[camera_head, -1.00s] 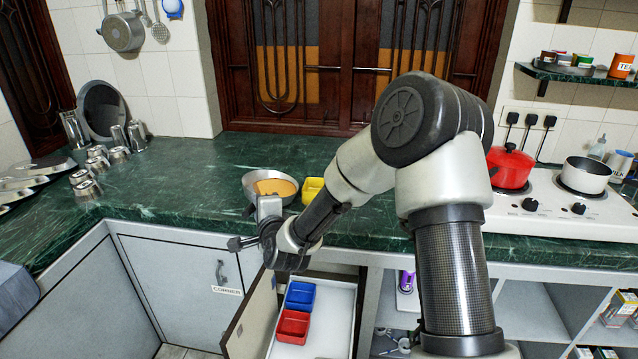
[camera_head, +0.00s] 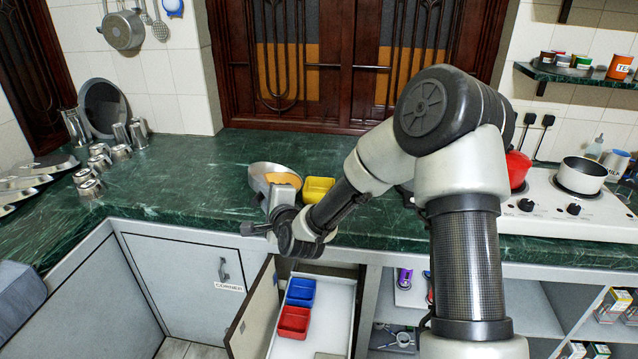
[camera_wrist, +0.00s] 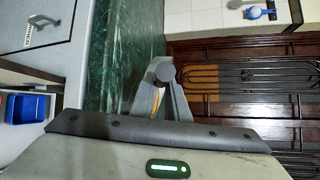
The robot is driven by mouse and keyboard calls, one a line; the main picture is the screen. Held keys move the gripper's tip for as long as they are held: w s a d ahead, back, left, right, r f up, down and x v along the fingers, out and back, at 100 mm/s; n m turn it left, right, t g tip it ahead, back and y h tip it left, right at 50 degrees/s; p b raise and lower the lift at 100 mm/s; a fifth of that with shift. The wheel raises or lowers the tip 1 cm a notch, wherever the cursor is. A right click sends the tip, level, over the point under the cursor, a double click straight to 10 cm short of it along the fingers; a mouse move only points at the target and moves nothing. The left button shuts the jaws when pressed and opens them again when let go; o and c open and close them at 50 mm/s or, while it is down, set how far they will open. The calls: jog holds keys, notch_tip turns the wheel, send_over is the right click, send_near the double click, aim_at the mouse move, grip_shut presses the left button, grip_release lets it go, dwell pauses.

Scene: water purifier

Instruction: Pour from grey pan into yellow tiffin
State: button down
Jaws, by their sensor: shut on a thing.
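The grey pan (camera_head: 258,172) is a shallow round pan with orange-brown contents, at the counter's front part in the head view. It looks slightly tilted; whether it touches the counter is unclear. The yellow tiffin (camera_head: 318,190) is an open box on the green counter, just right of the pan. My gripper (camera_head: 284,184) is at the pan's near side and shut on it; the fingers are partly hidden by my wrist. In the wrist view, the gripper (camera_wrist: 163,75) shows at the centre with a sliver of the pan's contents behind it.
An open drawer below the counter holds a blue box (camera_head: 301,292) and a red box (camera_head: 294,321). Steel cups (camera_head: 100,160) stand on the left. A red pot (camera_head: 517,168) and a white pan (camera_head: 584,174) are on the stove at right. The green counter (camera_head: 200,180) left of the pan is clear.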

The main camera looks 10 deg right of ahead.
jog(key=shift+w+d+r+m+p, duration=0.15)
jog(key=shift+d+r+p, duration=0.15)
jog(key=shift+r+p, duration=0.15)
jog(key=shift+d+r+m+p, duration=0.15)
jog(key=shift+d+r+p, duration=0.15)
jog(key=shift+r, duration=0.2)
jog(key=shift+d+r+y+p, duration=0.3)
jog(key=shift+r+p, duration=0.1)
jog(key=shift+p, duration=0.1)
jog(key=shift+w+d+r+m+p, duration=0.2)
jog(key=shift+d+r+m+p, duration=0.3)
jog(key=shift+r+p, duration=0.2)
jog(key=shift+d, duration=0.1)
jog(key=shift+d+r+p, duration=0.15)
jog(key=shift+d+p, duration=0.1)
jog(key=shift+p, duration=0.1)
